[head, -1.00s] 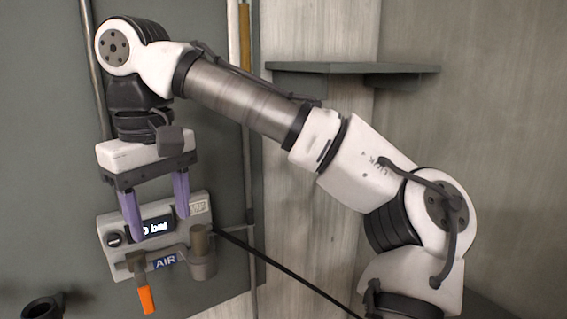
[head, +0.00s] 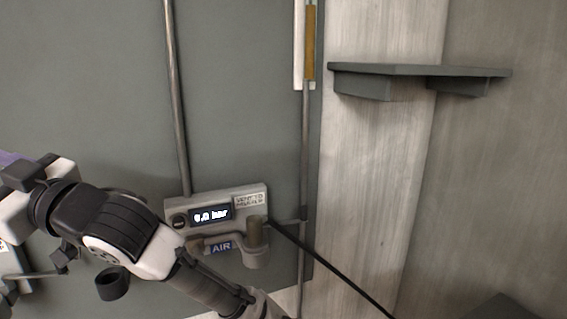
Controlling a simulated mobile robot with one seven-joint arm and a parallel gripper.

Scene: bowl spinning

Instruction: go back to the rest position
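My gripper (head: 8,158) is at the left edge of the head view, turned sideways. Only part of its white hand and a bit of purple finger show; the rest is cut off, so its opening cannot be told. My arm reaches from the bottom of the picture up to the left. The gripper is well left of the grey air unit (head: 259,191) on the wall panel and apart from it. The unit's display (head: 212,215) reads about 0.0 bar. Its blue AIR label (head: 221,247) shows, but its orange handle does not.
A dark ring-shaped holder (head: 112,284) sits below my arm. Part of a pale unit (head: 12,268) shows at the left edge. A grey shelf (head: 420,71) is on the right wall. A black hose (head: 335,268) runs down right from the air unit.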

